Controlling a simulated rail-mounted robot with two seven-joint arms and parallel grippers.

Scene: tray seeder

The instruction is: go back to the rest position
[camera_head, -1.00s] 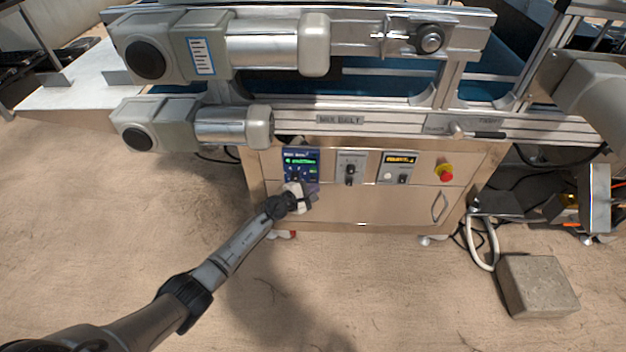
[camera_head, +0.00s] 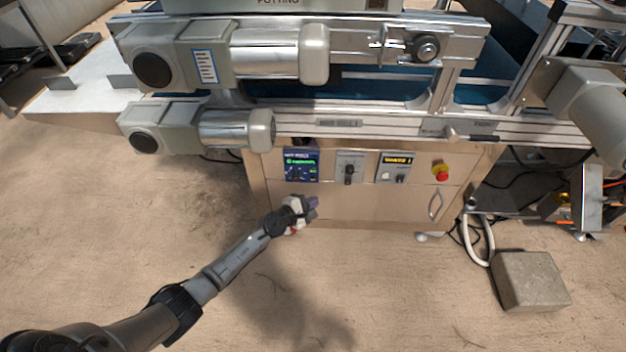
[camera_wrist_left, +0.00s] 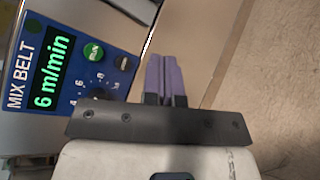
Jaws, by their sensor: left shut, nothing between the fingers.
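My left gripper (camera_head: 312,207) is shut and empty, in front of the lower part of the metal cabinet (camera_head: 375,205), below the blue control panel. In the left wrist view its purple fingers (camera_wrist_left: 165,75) lie side by side. The blue panel (camera_head: 301,165) has a green display; in the left wrist view the panel (camera_wrist_left: 68,75) reads "MIX BELT" and "6 m/min", with a green button (camera_wrist_left: 93,51) and a dark button beside it. The gripper is apart from the panel's knob and buttons. My right gripper is not in view.
Two grey motors (camera_head: 160,57) jut out at the upper left. The cabinet also carries a dark knob (camera_head: 348,172), a second display panel (camera_head: 397,167) and a red emergency stop (camera_head: 442,172). The front floor is clear.

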